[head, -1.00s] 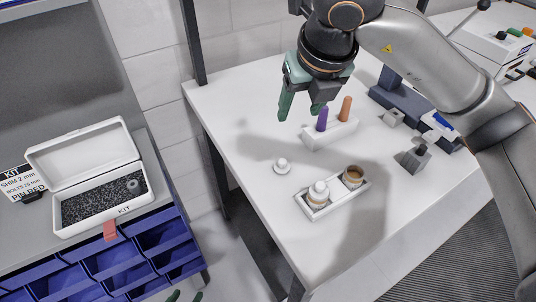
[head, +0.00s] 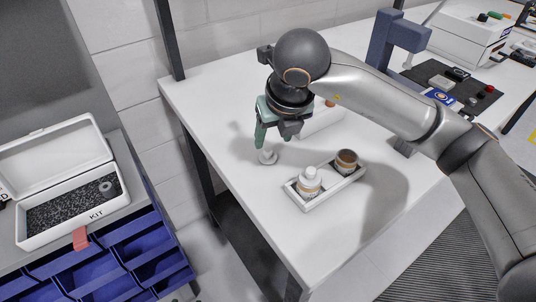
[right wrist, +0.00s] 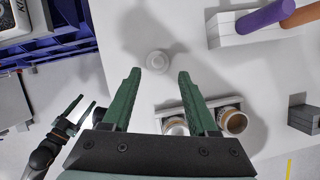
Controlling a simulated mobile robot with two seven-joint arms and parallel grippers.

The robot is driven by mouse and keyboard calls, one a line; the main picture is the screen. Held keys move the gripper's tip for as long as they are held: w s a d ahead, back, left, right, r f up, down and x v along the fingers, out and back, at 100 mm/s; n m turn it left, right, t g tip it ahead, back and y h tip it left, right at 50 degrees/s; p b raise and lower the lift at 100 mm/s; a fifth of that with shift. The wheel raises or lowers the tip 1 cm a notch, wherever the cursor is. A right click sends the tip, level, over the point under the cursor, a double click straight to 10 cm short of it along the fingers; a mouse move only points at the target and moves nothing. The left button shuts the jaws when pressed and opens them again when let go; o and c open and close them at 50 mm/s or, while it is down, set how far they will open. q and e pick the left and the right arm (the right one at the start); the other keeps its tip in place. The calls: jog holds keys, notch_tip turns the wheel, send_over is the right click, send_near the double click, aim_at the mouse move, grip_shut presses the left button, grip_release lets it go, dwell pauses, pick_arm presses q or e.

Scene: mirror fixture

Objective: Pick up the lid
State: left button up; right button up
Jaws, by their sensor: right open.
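The lid (head: 268,157) is a small white round piece with a raised knob, lying on the white table. My right gripper (head: 272,141) is open and points down just above it; in the head view one fingertip partly overlaps it. In the right wrist view the lid (right wrist: 157,61) shows just beyond and between the two green fingertips, with nothing held. I cannot tell whether a finger touches it. My left gripper (right wrist: 77,113) shows small in the right wrist view, its fingers apart and empty, away from the table.
A white tray (head: 297,199) beside the lid holds a white-capped jar (head: 309,180) and an open brown-topped jar (head: 346,161). A white block (right wrist: 228,38) with purple and orange pegs stands behind my right gripper. The KIT box (head: 65,218) is at left, across a gap.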

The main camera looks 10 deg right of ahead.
aim_at(268, 150)
jog(key=x, duration=0.5)
jog(key=shift+a+f, duration=0.15)
grip_shut()
dwell(0.4)
